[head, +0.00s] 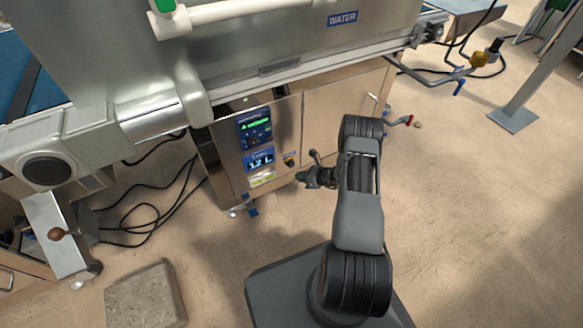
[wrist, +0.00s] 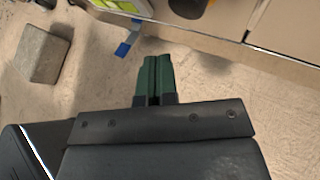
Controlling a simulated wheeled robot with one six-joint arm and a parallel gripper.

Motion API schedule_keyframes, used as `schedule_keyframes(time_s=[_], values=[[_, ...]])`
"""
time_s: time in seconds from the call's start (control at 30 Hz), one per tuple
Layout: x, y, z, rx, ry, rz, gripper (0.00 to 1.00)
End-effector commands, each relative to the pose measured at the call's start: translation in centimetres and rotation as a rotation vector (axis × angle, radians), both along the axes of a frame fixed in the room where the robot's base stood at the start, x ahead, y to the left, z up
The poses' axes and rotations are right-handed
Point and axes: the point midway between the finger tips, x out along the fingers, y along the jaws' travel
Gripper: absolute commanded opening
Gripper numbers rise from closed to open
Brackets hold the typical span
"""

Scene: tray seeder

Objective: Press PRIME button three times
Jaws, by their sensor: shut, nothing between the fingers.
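A dark button or knob on a yellow surround (head: 290,161) sits on the cabinet's front, right of a small display reading about 1.2 L (head: 259,160). Its lettering is too small to read, so I cannot confirm it is PRIME. In the wrist view a dark round part (wrist: 187,7) shows at the top edge, apart from the fingers. My gripper (head: 301,176) is just right of and below the knob in the head view, apparently in front of the panel. Its green fingers (wrist: 154,62) are together and empty in the wrist view. Contact with the panel is not visible.
A blue-screen panel (head: 255,128) is above the small display, and a yellow-green label (head: 262,180) below it. The steel cabinet (head: 335,110) stands on casters. Cables (head: 150,215) and a stone block (head: 146,298) lie on the floor at left.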

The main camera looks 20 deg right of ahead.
Motion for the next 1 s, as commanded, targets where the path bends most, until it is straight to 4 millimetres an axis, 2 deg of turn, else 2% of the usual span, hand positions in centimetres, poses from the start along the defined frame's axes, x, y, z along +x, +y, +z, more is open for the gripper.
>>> schedule_keyframes(time_s=[0.3,1.0], values=[[2.2,0.2,-0.1,0.000,-0.001,0.000,0.00],[2.4,0.3,0.0,-0.001,-0.001,0.000,0.00]])
